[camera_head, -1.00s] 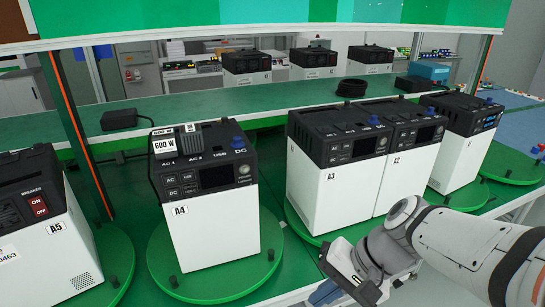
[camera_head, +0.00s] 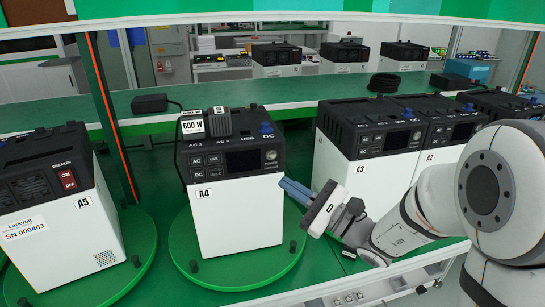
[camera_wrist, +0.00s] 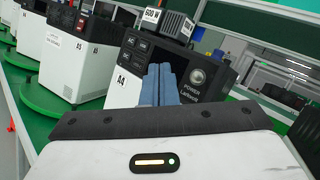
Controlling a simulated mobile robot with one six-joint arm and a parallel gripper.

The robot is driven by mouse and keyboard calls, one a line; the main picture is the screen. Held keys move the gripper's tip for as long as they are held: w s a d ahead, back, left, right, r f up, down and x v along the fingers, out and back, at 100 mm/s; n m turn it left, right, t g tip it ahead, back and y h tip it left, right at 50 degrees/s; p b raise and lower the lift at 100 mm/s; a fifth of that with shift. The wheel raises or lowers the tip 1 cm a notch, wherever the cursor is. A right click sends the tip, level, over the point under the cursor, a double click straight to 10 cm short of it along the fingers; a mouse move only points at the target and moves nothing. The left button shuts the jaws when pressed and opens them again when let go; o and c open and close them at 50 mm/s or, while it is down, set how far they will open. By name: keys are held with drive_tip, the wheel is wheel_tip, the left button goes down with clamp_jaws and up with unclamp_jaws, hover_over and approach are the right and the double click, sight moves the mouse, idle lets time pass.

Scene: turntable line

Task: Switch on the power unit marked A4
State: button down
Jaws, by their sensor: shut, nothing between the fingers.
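The power unit marked A4 (camera_head: 240,222) is a white box with a black top and front panel, upright on a green turntable (camera_head: 207,268). Its screen (camera_head: 243,161) looks dark. The round silver button (camera_head: 271,156), above the word POWER, is at the panel's right; it also shows in the wrist view (camera_wrist: 198,77). My gripper (camera_head: 290,187) has its blue fingers shut and empty, close to A4's right front edge, just below and right of the button. In the wrist view the fingers (camera_wrist: 159,85) point at A4's panel and cover part of it; I cannot tell if they touch.
Unit A5 (camera_head: 60,235), with a red ON/OFF breaker (camera_head: 67,179), stands left on its own turntable. Units A3 (camera_head: 350,185) and A2 (camera_head: 425,162) stand to the right, behind my arm. A grey block and a 600 W label (camera_head: 192,126) sit on A4's top.

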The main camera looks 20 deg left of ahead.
drive_tip(key=p, duration=0.1)
approach(263, 153)
drive_tip(key=a+r, duration=0.1)
drive_tip(key=a, duration=0.2)
drive_tip(key=shift+w+a+r, duration=0.2)
drive_tip(key=shift+a+r, duration=0.05)
drive_tip(key=shift+a, duration=0.3)
drive_tip(key=shift+w, duration=0.1)
idle(1.8)
drive_tip(key=shift+w+a+b, duration=0.2)
drive_tip(key=shift+b, duration=0.1)
drive_tip(key=shift+w+a, duration=0.2)
drive_tip(key=shift+w, duration=0.05)
idle(0.6)
drive_tip(key=shift+s+d, duration=0.1)
drive_tip(key=shift+s+d+b, duration=0.1)
drive_tip(key=shift+s+b, duration=0.05)
drive_tip(key=shift+b, duration=0.2)
drive_tip(key=shift+s+d, duration=0.2)
drive_tip(key=shift+s, duration=0.2)
